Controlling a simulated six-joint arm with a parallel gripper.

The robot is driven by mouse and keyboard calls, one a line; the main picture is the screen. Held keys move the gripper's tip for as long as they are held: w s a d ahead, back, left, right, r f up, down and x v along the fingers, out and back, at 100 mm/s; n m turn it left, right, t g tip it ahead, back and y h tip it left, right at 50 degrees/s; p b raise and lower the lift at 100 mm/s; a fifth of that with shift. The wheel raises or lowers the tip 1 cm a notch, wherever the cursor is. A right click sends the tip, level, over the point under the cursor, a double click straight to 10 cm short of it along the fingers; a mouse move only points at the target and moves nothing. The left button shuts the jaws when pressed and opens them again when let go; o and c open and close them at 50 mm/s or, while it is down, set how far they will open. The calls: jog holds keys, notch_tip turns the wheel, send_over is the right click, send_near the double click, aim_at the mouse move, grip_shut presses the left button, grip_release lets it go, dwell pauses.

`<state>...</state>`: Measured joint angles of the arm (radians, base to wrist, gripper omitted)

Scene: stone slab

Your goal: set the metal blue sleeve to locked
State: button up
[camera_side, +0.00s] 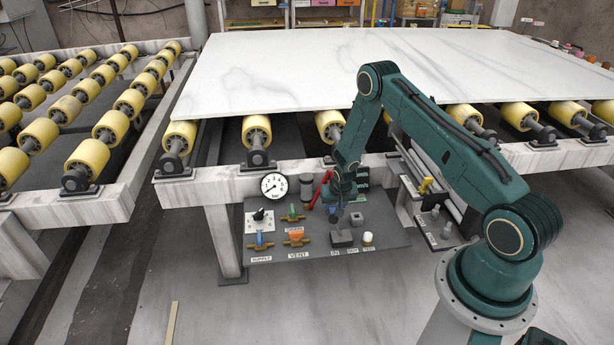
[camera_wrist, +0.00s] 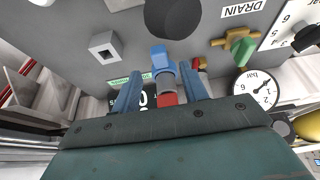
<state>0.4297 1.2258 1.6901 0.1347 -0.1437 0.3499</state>
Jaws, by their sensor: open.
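A blue sleeve (camera_wrist: 161,60) shows at the upper middle of the wrist view, in line with a grey cylinder and a red part below it. My gripper (camera_wrist: 161,72) is open, its two blue-grey fingers on either side of this line of parts. I cannot tell whether either finger touches it. In the side view my gripper (camera_side: 338,209) is low over the dark panel (camera_side: 388,240), and the sleeve is hidden there or too small to tell. A green label is partly hidden beside the left finger in the wrist view; the sleeve's setting cannot be read.
A gauge (camera_side: 274,185), a black knob (camera_side: 259,214), a green valve (camera_side: 292,213), a blue valve (camera_side: 259,239) and an orange valve (camera_side: 296,233) stand left of my gripper. A grey square fitting (camera_wrist: 105,47) is close by. The white slab (camera_side: 300,65) lies on rollers behind.

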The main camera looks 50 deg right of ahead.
aim_at(333, 211)
jog(key=shift+x, duration=2.35)
grip_shut()
